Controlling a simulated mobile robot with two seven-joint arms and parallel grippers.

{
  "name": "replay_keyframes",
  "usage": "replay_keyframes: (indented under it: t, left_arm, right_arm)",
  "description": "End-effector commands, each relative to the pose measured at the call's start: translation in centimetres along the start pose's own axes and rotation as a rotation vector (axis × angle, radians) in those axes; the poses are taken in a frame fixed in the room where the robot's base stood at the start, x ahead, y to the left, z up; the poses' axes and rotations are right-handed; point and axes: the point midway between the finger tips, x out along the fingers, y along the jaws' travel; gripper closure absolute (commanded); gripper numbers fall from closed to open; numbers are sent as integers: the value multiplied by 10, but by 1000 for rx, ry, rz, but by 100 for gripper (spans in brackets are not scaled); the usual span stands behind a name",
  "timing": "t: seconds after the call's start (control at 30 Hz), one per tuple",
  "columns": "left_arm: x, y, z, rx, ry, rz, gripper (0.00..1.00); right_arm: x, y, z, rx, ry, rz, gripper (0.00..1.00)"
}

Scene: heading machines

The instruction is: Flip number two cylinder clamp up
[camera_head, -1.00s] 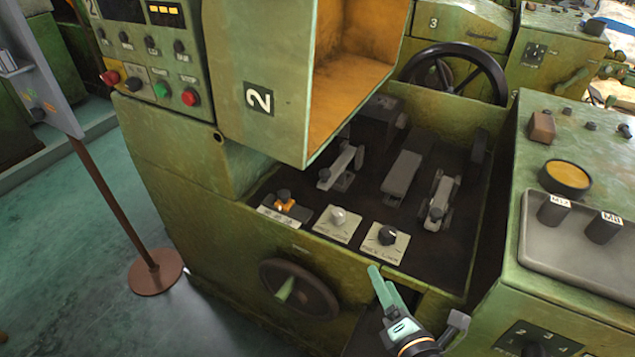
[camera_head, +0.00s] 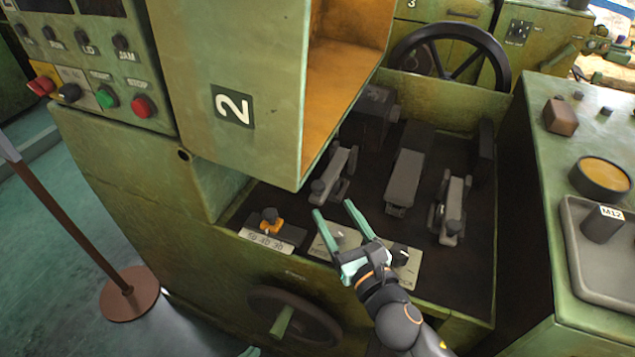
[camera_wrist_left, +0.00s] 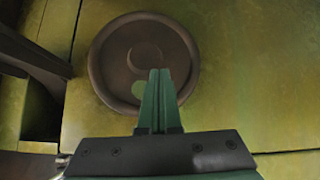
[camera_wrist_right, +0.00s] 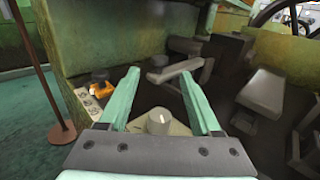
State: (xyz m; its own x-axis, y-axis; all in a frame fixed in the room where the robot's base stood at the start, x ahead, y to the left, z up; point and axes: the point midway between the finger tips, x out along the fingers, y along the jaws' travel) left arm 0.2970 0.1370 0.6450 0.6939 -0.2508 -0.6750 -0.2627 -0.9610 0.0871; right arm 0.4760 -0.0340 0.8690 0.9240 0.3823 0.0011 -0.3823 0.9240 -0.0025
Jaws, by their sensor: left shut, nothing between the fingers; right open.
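The number 2 machine (camera_head: 232,150) has an open bay with two grey clamps lying low: a left clamp (camera_head: 335,177) and a right clamp (camera_head: 452,207). I see no number on either. My right gripper (camera_head: 334,208) is open and empty, above the bay's front edge, nearer the left clamp. In the right wrist view, a grey clamp lever (camera_wrist_right: 180,68) shows beyond the fingers, and a light grey knob (camera_wrist_right: 158,122) shows between them. Only a tip of my left gripper (camera_head: 250,351) enters the head view. In the left wrist view it (camera_wrist_left: 158,72) is shut and empty before a dark handwheel (camera_wrist_left: 105,65).
An orange switch (camera_head: 270,222) and a black knob (camera_head: 400,256) sit along the bay's front edge. The green hood (camera_head: 275,60) overhangs the bay's left side. A grey block (camera_head: 405,178) lies between the clamps. The control cabinet (camera_head: 545,200) bounds the right side.

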Motion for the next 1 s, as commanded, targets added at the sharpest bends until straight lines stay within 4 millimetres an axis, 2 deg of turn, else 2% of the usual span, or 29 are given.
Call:
replay_keyframes:
  t: [0.03, 0.2, 0.4, 0.6, 0.87, 1.0]
  left_arm:
    - [1, 0, 2, -1, -3, 0, 100]
    - [3, 0, 5, -1, -5, 1, 100]
    - [6, 1, 3, 0, -1, 3, 100]
    - [6, 1, -6, 3, 15, 6, 100]
    - [6, 2, -8, 4, 19, 6, 100]
    - [6, 2, -8, 4, 18, 7, 100]
  right_arm:
    - [12, 0, 1, 2, -3, 0, 35]
    - [48, 0, 0, 2, -3, 1, 35]
    - [76, 0, -1, 2, 0, -1, 35]
    - [87, 0, 0, 3, 0, 1, 35]
    - [88, 0, 0, 2, 0, 1, 35]
    - [88, 0, 0, 2, 0, 0, 50]
